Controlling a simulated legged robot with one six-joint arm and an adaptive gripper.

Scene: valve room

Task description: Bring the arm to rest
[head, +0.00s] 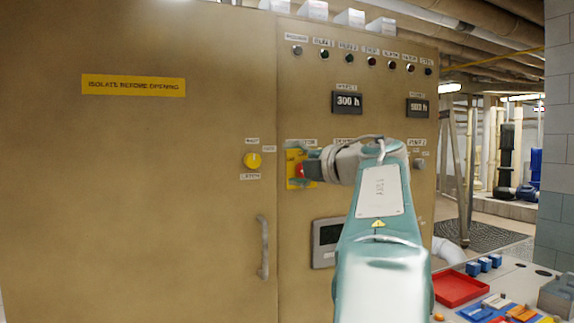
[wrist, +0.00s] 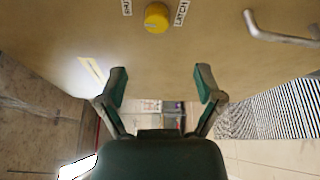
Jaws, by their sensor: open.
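My arm reaches up from the bottom of the head view toward the tan control cabinet (head: 215,200). Its wrist bends left in front of the panel, by a red button (head: 301,171) on a yellow plate that it partly covers. My gripper shows in the wrist view (wrist: 161,86), with its two dark green fingers spread wide and nothing between them. The gripper's fingers are hard to make out in the head view. A yellow knob (wrist: 157,17) on the cabinet lies beyond the fingers in the wrist view, apart from them; it also shows in the head view (head: 253,160).
A grey door handle (head: 263,247) stands out from the cabinet, left of my arm. At the lower right, a bench holds a red tray (head: 460,288), blue blocks (head: 484,265) and small coloured parts. Open floor (head: 490,235) and pipes lie behind on the right.

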